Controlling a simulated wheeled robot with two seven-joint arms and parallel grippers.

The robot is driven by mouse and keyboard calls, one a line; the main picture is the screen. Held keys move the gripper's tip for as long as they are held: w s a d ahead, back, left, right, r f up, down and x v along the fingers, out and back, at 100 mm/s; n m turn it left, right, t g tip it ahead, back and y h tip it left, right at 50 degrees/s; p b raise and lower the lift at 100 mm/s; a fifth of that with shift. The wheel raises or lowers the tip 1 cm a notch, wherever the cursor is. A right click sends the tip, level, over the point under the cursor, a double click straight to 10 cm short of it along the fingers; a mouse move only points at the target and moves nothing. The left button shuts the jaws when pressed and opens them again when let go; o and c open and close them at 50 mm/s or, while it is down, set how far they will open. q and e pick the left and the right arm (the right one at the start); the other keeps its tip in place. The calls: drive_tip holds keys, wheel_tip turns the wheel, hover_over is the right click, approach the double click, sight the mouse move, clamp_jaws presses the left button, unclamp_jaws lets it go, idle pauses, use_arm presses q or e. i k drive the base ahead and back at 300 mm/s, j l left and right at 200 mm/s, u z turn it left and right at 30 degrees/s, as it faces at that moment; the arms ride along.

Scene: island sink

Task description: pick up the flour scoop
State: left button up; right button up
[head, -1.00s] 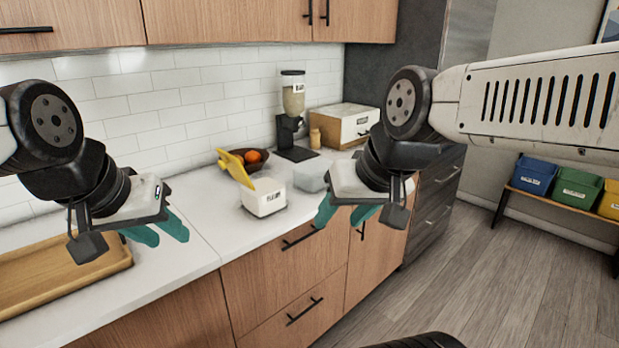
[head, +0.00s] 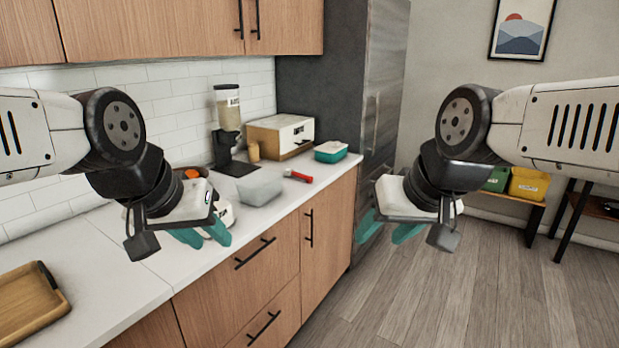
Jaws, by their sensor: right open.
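A small red-handled tool (head: 298,176) lies on the counter by the grey translucent box; it may be the flour scoop, but its far end is too small to make out. A white bin (head: 229,213) is mostly hidden behind my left gripper (head: 207,240). My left gripper is above the counter's front part, fingers apart and empty. My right gripper (head: 383,238) is open and empty, out over the floor to the right of the counter's end.
A grey translucent box (head: 260,191), a grain dispenser (head: 228,115), a small jar (head: 254,151), a white bread box (head: 281,135) and a teal-and-white container (head: 331,152) stand on the counter. A wooden tray (head: 30,308) lies at left. Upper cabinets hang above; a tall fridge stands beyond.

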sight(298, 176)
drive_tip(key=u, duration=0.75)
drive_tip(key=i+l, duration=0.85)
drive_tip(key=l, duration=0.2)
drive_tip(key=i+l+z, duration=0.15)
drive_tip(key=i+l, duration=0.65)
drive_tip(key=l, duration=0.2)
